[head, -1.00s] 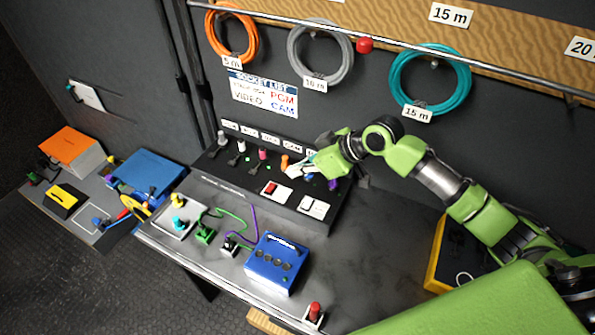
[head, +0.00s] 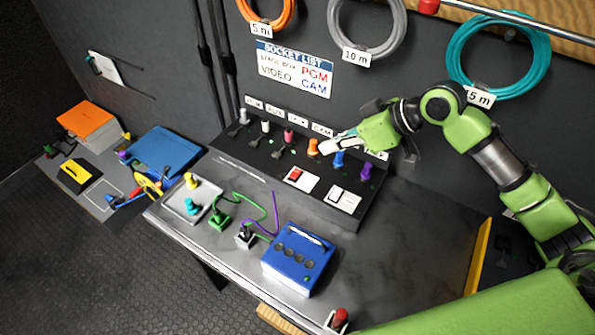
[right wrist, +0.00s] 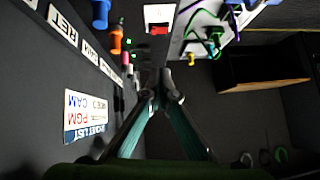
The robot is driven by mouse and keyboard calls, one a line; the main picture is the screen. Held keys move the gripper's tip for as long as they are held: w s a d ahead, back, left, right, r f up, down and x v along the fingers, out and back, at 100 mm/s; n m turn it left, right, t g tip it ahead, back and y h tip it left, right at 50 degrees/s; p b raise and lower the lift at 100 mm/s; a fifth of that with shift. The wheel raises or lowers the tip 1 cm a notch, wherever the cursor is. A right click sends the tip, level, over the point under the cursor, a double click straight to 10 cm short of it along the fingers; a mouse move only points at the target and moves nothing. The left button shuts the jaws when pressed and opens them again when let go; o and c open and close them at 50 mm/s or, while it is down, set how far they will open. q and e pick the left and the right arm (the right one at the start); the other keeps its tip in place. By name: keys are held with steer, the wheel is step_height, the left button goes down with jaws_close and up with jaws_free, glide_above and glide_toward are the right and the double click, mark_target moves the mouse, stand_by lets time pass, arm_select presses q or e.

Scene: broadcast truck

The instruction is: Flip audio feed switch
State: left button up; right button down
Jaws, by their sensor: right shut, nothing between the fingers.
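The sloped black panel (head: 230,168) at the back of the desk carries two switches on white plates. One is a red rocker switch (head: 296,174); the other is a white switch (head: 341,197) to its right. I cannot read a label that names either as audio feed. The red switch also shows in the right wrist view (right wrist: 158,30). My right gripper (head: 323,148) is shut and empty, above the panel between the orange plug (head: 313,147) and the blue plug (head: 338,160). It is behind the red switch and apart from it. My left gripper is out of view.
Several coloured plugs stand in a row along the panel, including a purple one (head: 366,173). A blue box (head: 298,262), a small tray (head: 206,202) and cabled connectors lie on the desk in front.

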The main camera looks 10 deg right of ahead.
steer(key=p, duration=0.2)
glide_above(291, 174)
steer(key=s+d, duration=0.1)
steer(key=d, duration=0.2)
step_height(291, 174, down, 6)
steer(key=shift+s+a+f, duration=0.1)
steer(key=f, duration=0.3)
steer(key=shift+s+a+f+p, duration=0.1)
steer(key=shift+a+f+p, duration=0.15)
steer(key=shift+a+p, duration=0.05)
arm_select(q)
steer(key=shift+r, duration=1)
arm_select(e)
steer(key=shift+f, duration=0.5)
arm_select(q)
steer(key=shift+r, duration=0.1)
arm_select(e)
steer(key=shift+s, duration=0.1)
